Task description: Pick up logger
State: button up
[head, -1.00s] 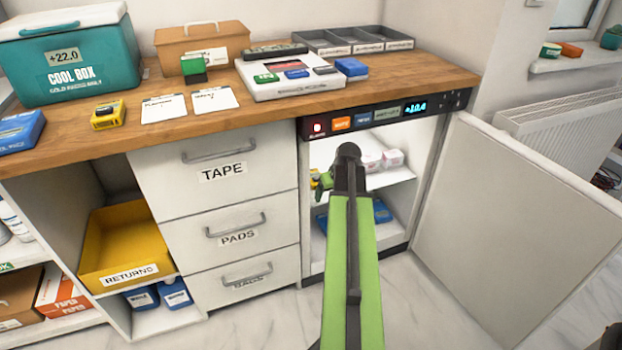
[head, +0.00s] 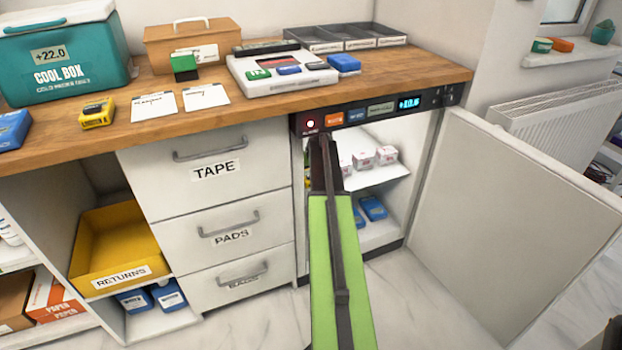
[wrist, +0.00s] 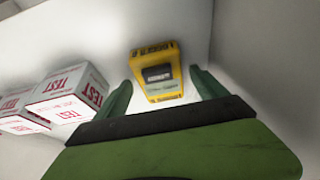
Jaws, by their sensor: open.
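A yellow logger (wrist: 155,62) with a dark screen lies on the white shelf inside the open fridge, in the wrist view. My gripper (wrist: 161,78) is open, its green fingers on either side of the logger's near part, with gaps left and right. Whether the fingertips are at the logger's height I cannot tell. In the head view only a sliver of yellow (head: 307,177) shows in the fridge; my arm hides the rest and the gripper's fingers. A similar yellow device (head: 97,112) sits on the wooden counter at left.
White TEST boxes (wrist: 68,92) stand close left of my gripper on the shelf. Blue packs (head: 372,208) lie on the fridge's lower level. The open fridge door (head: 515,225) is at right, the drawer unit (head: 215,205) at left, and the counter (head: 270,110) above.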

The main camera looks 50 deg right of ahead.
jog(key=c, duration=1.6)
jog(key=shift+r+p, duration=0.1)
jog(key=shift+p, duration=0.2)
jog(key=shift+r, duration=0.3)
jog(key=s+a, duration=0.2)
jog(key=s, duration=0.3)
jog(key=s+a, duration=0.2)
jog(key=s, duration=0.4)
jog(key=s+a+p, duration=0.1)
jog(key=s+a, duration=0.2)
jog(key=s, duration=0.2)
jog(key=shift+s+r, duration=0.35)
jog(key=shift+s, duration=0.05)
